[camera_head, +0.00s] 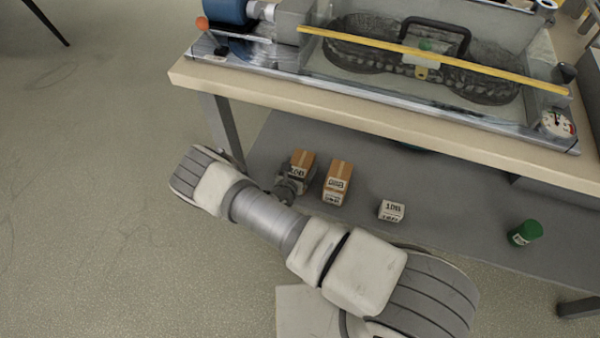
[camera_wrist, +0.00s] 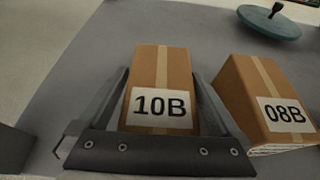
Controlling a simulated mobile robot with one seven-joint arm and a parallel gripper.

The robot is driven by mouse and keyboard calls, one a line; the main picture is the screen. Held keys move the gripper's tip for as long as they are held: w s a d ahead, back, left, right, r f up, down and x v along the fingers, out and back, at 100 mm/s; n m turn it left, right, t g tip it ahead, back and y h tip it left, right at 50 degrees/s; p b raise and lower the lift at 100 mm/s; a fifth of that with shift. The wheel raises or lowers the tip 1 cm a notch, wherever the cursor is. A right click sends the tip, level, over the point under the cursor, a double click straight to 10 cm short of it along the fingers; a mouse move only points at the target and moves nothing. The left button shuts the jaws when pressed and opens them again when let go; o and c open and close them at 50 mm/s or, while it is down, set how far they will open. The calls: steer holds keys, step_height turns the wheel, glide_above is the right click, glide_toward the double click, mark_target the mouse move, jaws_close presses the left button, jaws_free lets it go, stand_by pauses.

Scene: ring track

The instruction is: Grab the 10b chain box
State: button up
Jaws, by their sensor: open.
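The 10B chain box (camera_wrist: 160,75) is a brown cardboard box with a white 10B label, upright between my gripper's fingers in the wrist view. In the head view this box (camera_head: 302,158) stands on the lower shelf, partly covered by my gripper. My gripper (camera_wrist: 160,95) is open, with one finger on each side of the box. I cannot tell whether either finger touches it. In the head view my gripper (camera_head: 290,185) is at the box's near left side, with the wrist reaching in from the left.
The 08B box (camera_wrist: 265,90) stands close on the right, also in the head view (camera_head: 338,180). A small white box (camera_head: 391,211) and a green can (camera_head: 525,233) are farther right on the grey shelf (camera_head: 450,220). The tabletop edge (camera_head: 350,120) overhangs. A teal disc (camera_wrist: 270,22) lies behind.

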jaws_close()
steer(key=shift+r, duration=0.1)
steer(key=shift+r, duration=0.1)
stand_by(0.3)
